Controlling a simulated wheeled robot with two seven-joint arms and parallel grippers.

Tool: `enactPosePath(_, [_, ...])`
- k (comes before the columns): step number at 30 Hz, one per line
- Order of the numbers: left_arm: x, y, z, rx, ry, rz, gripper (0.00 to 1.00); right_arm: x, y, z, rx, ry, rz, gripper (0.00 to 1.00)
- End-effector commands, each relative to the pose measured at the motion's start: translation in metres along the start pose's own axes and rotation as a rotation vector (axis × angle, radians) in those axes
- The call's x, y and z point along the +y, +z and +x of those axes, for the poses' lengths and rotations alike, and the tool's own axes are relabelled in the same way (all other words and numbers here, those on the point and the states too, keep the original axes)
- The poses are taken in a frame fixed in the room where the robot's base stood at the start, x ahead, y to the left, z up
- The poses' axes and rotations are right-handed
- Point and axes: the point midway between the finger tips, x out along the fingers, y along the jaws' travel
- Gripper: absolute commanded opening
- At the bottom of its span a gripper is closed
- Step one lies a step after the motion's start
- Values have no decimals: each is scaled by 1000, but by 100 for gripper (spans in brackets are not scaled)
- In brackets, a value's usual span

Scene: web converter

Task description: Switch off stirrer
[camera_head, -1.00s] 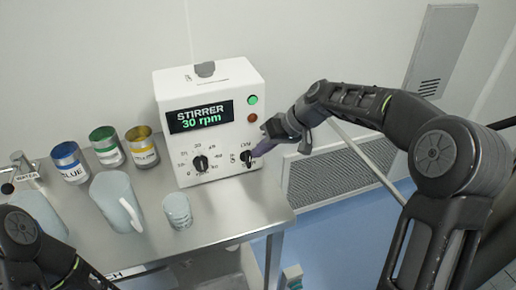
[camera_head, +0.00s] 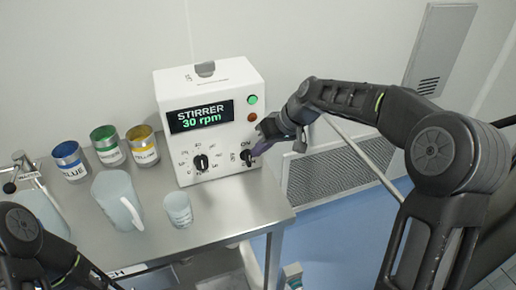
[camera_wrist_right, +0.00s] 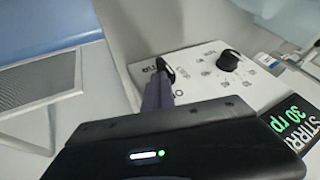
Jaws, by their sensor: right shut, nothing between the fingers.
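The stirrer is a white control box (camera_head: 229,92) on the metal table, with a display (camera_head: 201,114) reading "STIRRER 30 rpm". A green button (camera_head: 252,99) and a red button (camera_head: 252,117) are on its right side. Below them is the black on/off knob (camera_head: 247,158); it also shows in the right wrist view (camera_wrist_right: 165,70). My right gripper (camera_head: 258,148) is shut and empty, its purple fingertips at the knob's right side. In the right wrist view the fingers (camera_wrist_right: 156,95) overlap the knob's edge; I cannot tell if they touch. My left gripper is out of view.
A black speed dial (camera_head: 201,163) is left of the on/off knob. A jug (camera_head: 113,200), a small beaker (camera_head: 177,208) and blue, green and yellow cans (camera_head: 142,146) stand on the table (camera_head: 215,221). Right of the box is a wall vent (camera_head: 335,178).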

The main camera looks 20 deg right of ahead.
Motion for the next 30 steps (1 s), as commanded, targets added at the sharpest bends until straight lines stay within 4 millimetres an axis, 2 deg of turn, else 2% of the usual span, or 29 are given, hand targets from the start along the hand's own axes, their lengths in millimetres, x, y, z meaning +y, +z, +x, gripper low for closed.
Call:
enactPosePath(11, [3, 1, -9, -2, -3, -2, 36, -8, -3, -2, -21, 92, -44, 0])
enactPosePath(19, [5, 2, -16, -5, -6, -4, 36, -20, -5, -1, -62, 279, -127, 0])
enactPosePath(30, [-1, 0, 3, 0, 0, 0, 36, -33, -4, 9, -131, 599, -259, 0])
